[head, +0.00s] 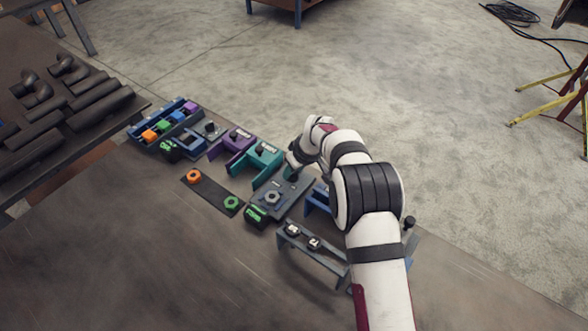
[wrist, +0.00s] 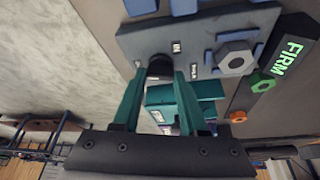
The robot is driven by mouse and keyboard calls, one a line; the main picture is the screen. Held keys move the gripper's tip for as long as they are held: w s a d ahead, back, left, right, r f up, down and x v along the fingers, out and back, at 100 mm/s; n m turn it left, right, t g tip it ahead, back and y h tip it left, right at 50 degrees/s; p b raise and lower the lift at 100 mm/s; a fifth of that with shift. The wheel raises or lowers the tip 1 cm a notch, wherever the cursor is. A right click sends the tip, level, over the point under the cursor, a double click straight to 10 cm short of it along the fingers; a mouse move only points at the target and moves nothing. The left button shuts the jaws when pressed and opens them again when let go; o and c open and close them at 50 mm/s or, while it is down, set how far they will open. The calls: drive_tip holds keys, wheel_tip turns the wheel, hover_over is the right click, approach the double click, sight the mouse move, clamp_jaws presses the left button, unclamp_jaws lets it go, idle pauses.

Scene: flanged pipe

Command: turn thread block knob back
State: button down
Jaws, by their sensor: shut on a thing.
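The thread block is a grey plate (head: 265,211) with a hex nut (head: 272,197) on it, on the table left of my arm in the head view. In the wrist view the plate (wrist: 135,42) fills the upper middle, with its nut (wrist: 236,59) to the right and small white labels near the knob. The round black knob (wrist: 160,65) sits near the plate's edge. My gripper (wrist: 161,73) has its two teal fingers shut on the knob, one on each side. In the head view my arm mostly hides the gripper. The knob's pointer direction cannot be made out.
A dark strip with an orange nut (head: 194,177) and a green nut (head: 231,202) lies left. Teal (head: 265,155) and purple (head: 236,138) holders stand behind; a grey rack (head: 315,257) stands in front.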

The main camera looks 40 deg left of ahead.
drive_tip(key=shift+c, duration=2.2)
unclamp_jaws()
drive_tip(key=v, duration=1.6)
drive_tip(key=shift+a, duration=0.15)
